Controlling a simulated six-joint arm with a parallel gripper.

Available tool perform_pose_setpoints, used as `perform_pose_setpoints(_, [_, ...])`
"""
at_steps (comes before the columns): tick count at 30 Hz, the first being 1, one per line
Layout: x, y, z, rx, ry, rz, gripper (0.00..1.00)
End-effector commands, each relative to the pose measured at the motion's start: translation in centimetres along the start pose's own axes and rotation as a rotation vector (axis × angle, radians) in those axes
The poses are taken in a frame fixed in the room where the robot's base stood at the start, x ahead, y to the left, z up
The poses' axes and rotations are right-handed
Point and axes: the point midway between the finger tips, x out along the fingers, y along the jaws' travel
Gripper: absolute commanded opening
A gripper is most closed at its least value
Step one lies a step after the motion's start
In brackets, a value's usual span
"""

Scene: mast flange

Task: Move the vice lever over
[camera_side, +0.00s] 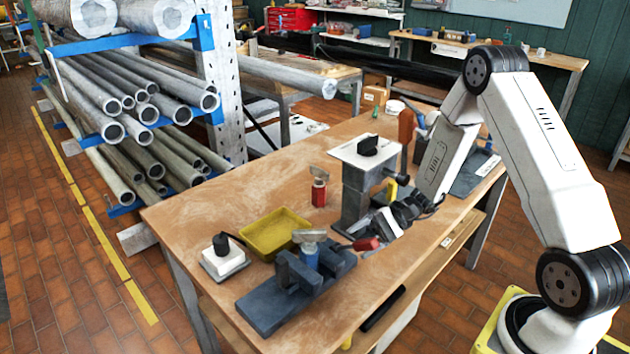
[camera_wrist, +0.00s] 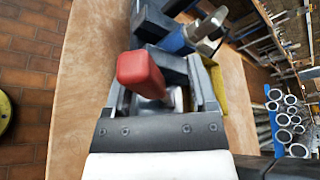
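The dark grey vice (camera_side: 285,293) sits at the table's front left, with a blue part (camera_side: 309,257) with a metal top standing in it. The red-ended lever (camera_side: 366,244) sticks out from the vice's right side. In the wrist view the lever's red grip (camera_wrist: 140,75) shows large, and the blue part (camera_wrist: 176,42) and vice (camera_wrist: 150,22) lie beyond it. My gripper (camera_side: 378,230) is close by the lever. In the wrist view my gripper (camera_wrist: 160,85) has its fingers apart with the red grip between them. Whether either finger touches it cannot be told.
A yellow tray (camera_side: 262,247) and a white box with a black knob (camera_side: 224,260) stand near the vice. A red part with a metal top (camera_side: 319,188) stands behind. A grey pedestal with a white top plate (camera_side: 345,153) stands close beside my gripper.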

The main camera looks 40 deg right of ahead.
Motion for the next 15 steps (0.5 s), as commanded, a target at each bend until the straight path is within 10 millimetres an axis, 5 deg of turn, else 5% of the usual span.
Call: perform_pose_setpoints(15, [-2.1, -0.1, 0.0, 0.0, 0.001, -0.003, 0.71])
